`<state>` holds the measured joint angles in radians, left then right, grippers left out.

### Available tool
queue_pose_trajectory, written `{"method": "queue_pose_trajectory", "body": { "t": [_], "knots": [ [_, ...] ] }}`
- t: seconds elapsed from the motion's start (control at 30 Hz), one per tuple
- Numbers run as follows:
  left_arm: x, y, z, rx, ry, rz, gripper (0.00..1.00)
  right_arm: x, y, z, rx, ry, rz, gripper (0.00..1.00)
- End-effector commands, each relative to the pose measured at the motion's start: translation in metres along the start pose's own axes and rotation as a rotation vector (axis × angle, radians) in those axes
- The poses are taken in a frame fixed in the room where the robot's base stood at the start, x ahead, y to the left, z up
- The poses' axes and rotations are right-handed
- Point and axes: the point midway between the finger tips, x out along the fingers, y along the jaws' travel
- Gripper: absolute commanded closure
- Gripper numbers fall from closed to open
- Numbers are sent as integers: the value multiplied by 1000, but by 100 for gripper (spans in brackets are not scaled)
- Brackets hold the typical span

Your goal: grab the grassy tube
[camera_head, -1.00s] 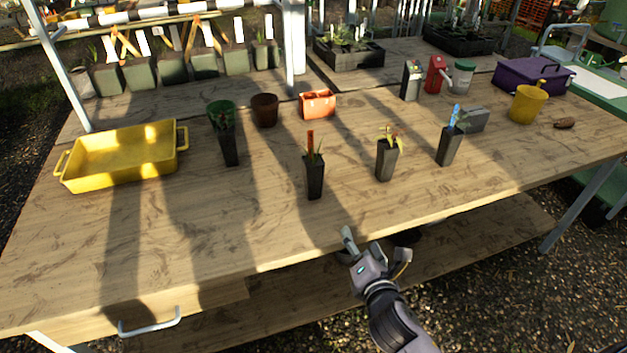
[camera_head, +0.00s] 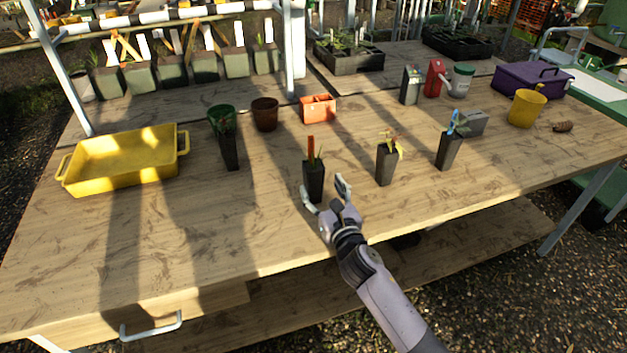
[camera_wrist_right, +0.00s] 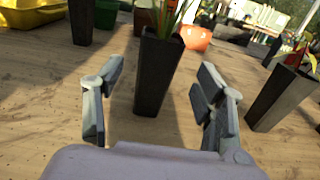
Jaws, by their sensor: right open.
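A black tube pot with thin grass-like green leaves and an orange tag stands upright on the bench; this grassy tube (camera_head: 314,182) is in the front middle. In the right wrist view the grassy tube (camera_wrist_right: 158,75) stands ahead between the two fingers, with bench showing on both sides of it. My right gripper (camera_head: 323,189) is open and empty, just in front of the tube and low over the bench. It does not grip the tube. The leaf tops are cut off in the wrist view. My left gripper is not in view.
Other black plant tubes stand at left (camera_head: 230,152), at right (camera_head: 387,165) and farther right (camera_head: 449,152). A yellow tray (camera_head: 120,178), brown pot (camera_head: 265,114) and orange container (camera_head: 318,108) sit farther back. The front left of the bench (camera_head: 200,230) is clear.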

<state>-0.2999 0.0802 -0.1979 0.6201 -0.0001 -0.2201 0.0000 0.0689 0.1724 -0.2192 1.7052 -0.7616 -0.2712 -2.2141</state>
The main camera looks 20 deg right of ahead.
Motion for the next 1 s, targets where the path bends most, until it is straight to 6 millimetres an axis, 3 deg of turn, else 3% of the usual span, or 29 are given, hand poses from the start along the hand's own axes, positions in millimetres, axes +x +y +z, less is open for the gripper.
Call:
{"method": "queue_pose_trajectory", "body": {
  "t": [0.27,0.53,0.87,1.0],
  "knots": [
    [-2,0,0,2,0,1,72,22,1,0,3,1,-1,36],
    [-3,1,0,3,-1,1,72,59,2,-1,3,0,-1,36],
    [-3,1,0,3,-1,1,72,64,2,-2,2,1,0,36],
    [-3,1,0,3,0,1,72,64,2,-2,1,1,0,46]
  ]
}}
